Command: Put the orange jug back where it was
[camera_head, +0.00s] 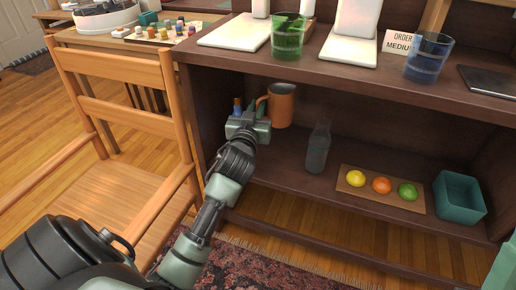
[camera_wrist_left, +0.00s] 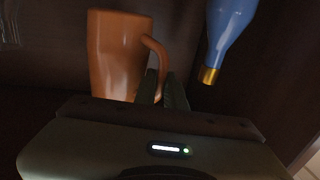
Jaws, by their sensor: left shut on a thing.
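The orange jug (camera_head: 282,106) is upright inside the lower compartment of the dark wooden shelf unit (camera_head: 300,170), towards its left end. Its handle faces left. My left gripper (camera_head: 257,112) is shut on the jug's handle. In the left wrist view the jug (camera_wrist_left: 116,52) shows large and tilted, with the fingers (camera_wrist_left: 161,90) at its handle. I cannot tell whether the jug's base touches the shelf board. My right gripper is not in view.
A blue bottle (camera_wrist_left: 229,36) with a gold top is close beside the gripper. On the lower shelf are a grey bottle (camera_head: 318,148), a board (camera_head: 349,188) with three coloured balls, and a teal bin (camera_head: 459,198). Glasses stand on top. A wooden chair (camera_head: 125,125) is at left.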

